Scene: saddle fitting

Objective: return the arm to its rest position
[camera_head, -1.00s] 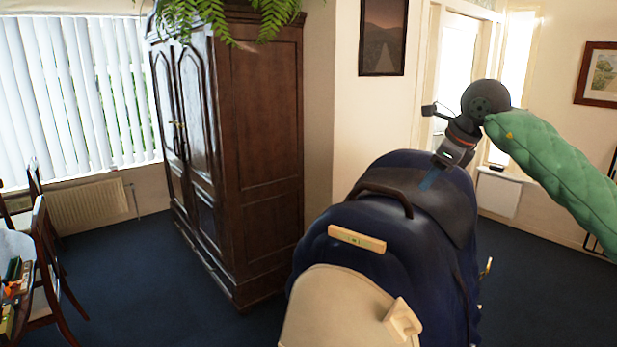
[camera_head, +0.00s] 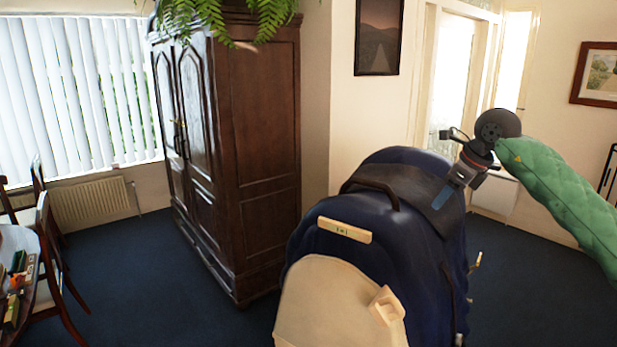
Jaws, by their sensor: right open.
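My right arm, in a green quilted sleeve (camera_head: 565,190), comes in from the right edge. Its dark wrist and right gripper (camera_head: 444,197) point down and left at the right side of a navy rounded body (camera_head: 410,245). The jaws are open. A blue strip shows at the fingertips, over a dark grey band on the body; I cannot tell whether they touch. The body has a dark curved handle (camera_head: 378,188), a pale labelled block (camera_head: 345,230), and a beige panel (camera_head: 330,300) with a beige clip (camera_head: 385,305). My left gripper is not in view.
A dark wooden wardrobe (camera_head: 265,150) with a fern (camera_head: 235,15) on top stands left of the body. A table with small items and chairs (camera_head: 55,250) stand at the far left. Blue carpet (camera_head: 130,270) is clear between. A doorway is behind the arm.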

